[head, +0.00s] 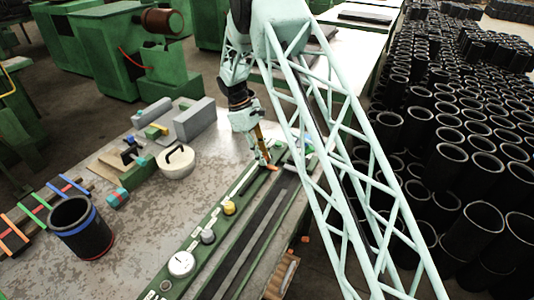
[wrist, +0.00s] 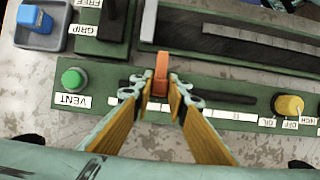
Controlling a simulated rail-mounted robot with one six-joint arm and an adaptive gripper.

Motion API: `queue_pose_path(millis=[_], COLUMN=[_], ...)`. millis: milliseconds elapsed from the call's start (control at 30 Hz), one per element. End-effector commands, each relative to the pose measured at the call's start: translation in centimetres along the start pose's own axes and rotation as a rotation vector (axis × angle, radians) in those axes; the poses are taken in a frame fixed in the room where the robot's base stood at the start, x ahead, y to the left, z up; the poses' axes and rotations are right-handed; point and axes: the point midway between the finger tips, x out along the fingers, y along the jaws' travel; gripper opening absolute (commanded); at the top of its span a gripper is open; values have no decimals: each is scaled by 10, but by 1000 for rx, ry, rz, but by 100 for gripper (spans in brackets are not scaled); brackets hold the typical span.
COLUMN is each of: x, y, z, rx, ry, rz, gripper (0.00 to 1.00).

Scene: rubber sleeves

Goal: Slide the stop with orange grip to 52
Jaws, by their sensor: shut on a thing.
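The stop's orange grip (wrist: 160,75) stands upright on a green panel with a dark slot, seen in the wrist view. My gripper (wrist: 160,88) is shut on it, one fingertip on each side. In the head view the orange grip (head: 271,168) shows as a small spot at the tip of my gripper (head: 265,163). A row of white labels (wrist: 245,116) runs along the slot. Most of the scale is hidden behind my fingers, and the number at the stop cannot be read.
A green VENT button (wrist: 74,79) is left of the slot and a yellow knob (wrist: 289,106) right of it in the wrist view. A blue switch (wrist: 35,19) is at the top left. The head view shows a white dial (head: 181,264), a grey knob (head: 208,236) and black sleeves (head: 462,175).

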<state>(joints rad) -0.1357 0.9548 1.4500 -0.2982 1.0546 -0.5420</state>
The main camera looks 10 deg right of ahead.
Motion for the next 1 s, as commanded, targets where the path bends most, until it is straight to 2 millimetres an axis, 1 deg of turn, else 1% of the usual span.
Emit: queue_pose_path(millis=[33,167,400,500,600,700,800,1000], x=[0,0,0,0,0,0,0,1], y=[-12,-41,-100,-122,-140,-152,-159,-165], z=[0,0,1,1,1,1,0,0], rx=[-3,-4,-4,-4,-2,-2,-1,0], ry=[-3,-3,-3,-3,-3,-2,-2,-1], rz=[-2,-1,-1,-1,-1,-1,-1,-2], gripper=[0,0,0,0,0,0,0,0])
